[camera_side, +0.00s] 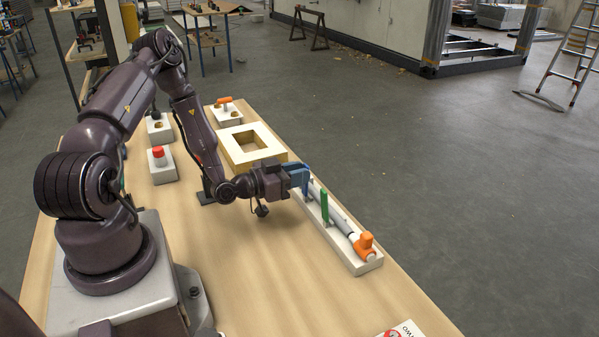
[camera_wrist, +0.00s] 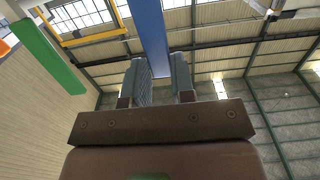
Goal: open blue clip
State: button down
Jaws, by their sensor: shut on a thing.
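The blue clip (camera_side: 306,187) stands upright at the far end of a grey pipe (camera_side: 340,221) on a long white base (camera_side: 359,268). My gripper (camera_side: 299,176) is at the clip's upper part, its arm reaching in from the left. In the wrist view the blue clip (camera_wrist: 149,32) runs down from the top edge to between the two fingers (camera_wrist: 161,70), which are closed on it. The fingers partly hide the clip in both views. I cannot tell how far the clip is swung from the pipe.
A green clip (camera_side: 325,207) stands on the same pipe, nearer the camera; it also shows in the wrist view (camera_wrist: 45,50). An orange valve (camera_side: 364,243) is at the near end. A yellowish box frame (camera_side: 237,155) and a red-button box (camera_side: 160,168) stand on the wooden table.

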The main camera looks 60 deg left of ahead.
jog(key=shift+f, duration=0.1)
dwell(0.3)
jog(key=c, duration=1)
grip_release()
jog(key=shift+o, duration=0.2)
jog(key=s, duration=1.3)
jog(key=shift+r, duration=0.25)
jog(key=shift+w, duration=0.15)
